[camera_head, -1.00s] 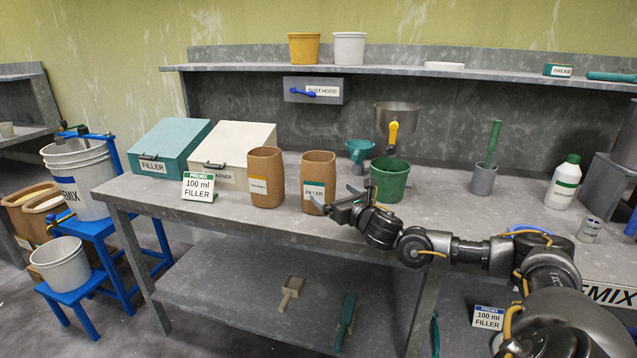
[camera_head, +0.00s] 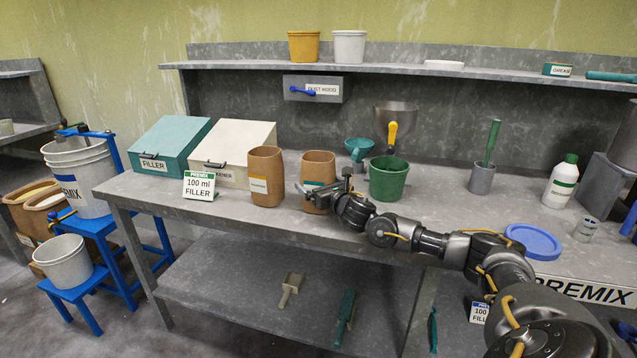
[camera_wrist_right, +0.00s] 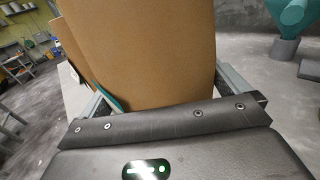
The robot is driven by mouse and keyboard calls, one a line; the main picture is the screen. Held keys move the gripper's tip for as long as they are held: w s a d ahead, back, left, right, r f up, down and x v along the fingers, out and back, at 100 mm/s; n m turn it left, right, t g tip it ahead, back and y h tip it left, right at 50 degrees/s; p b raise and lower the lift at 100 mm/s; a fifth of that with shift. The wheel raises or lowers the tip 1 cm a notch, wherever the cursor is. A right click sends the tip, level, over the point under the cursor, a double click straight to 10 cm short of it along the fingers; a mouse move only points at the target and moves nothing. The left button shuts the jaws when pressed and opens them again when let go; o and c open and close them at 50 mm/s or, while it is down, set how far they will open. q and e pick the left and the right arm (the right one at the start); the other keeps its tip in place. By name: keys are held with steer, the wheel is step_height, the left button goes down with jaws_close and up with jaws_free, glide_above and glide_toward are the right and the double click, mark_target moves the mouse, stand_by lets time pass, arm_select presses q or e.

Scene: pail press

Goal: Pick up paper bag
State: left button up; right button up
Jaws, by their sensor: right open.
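Two brown paper bags stand upright side by side on the bench. The left bag (camera_head: 266,170) has an orange-edged label. The right bag (camera_head: 318,165) has a teal-edged label, now partly hidden by my right gripper (camera_head: 322,185). My right gripper is open at the front of the right bag. In the right wrist view, this brown bag (camera_wrist_right: 140,50) fills the space between the two spread fingers, with part of its teal label by the left finger. I cannot tell whether either finger touches it. My left gripper is not in view.
Close right of the bag stand a green pail (camera_head: 388,185) and a teal funnel (camera_head: 359,148). A white bin (camera_head: 232,150), a teal filler bin (camera_head: 170,145) and a filler sign (camera_head: 199,186) stand to the left. A blue lid (camera_head: 533,242) lies at the right.

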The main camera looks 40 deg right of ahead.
steer(key=c, duration=0.9)
steer(key=shift+r, duration=0.1)
